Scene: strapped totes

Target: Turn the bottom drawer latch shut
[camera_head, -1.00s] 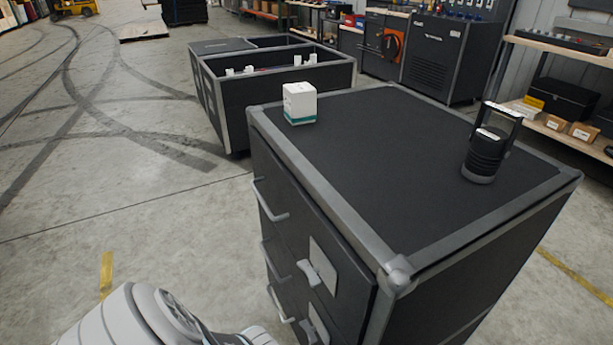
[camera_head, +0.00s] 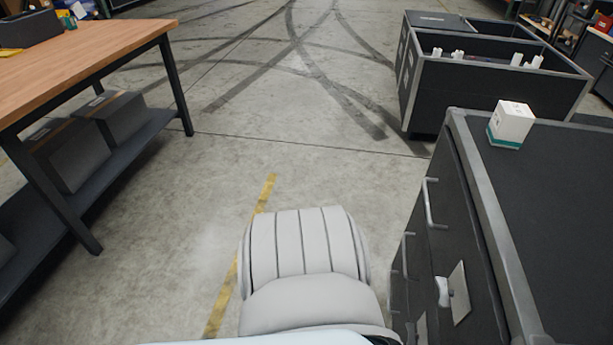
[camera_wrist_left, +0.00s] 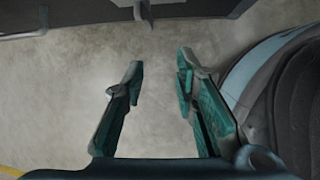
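The black drawer cabinet (camera_head: 480,215) with grey edges stands at the right of the head view, its drawer front facing left. A grey latch knob (camera_head: 443,290) sits on a light plate on that front. A lower latch plate (camera_head: 421,326) shows only in part at the bottom edge. The position of the bottom latch cannot be read. In the left wrist view my left gripper (camera_wrist_left: 162,75) is open and empty above bare floor. A dark panel with grey fittings (camera_wrist_left: 145,12) crosses the top of that view, apart from the fingertips. My right gripper is not seen.
A white and teal box (camera_head: 510,125) stands on the cabinet top. An open dark tote (camera_head: 480,85) is behind it. A wooden workbench (camera_head: 100,45) with boxes on its shelf stands at the left. The floor between bench and cabinet is clear.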

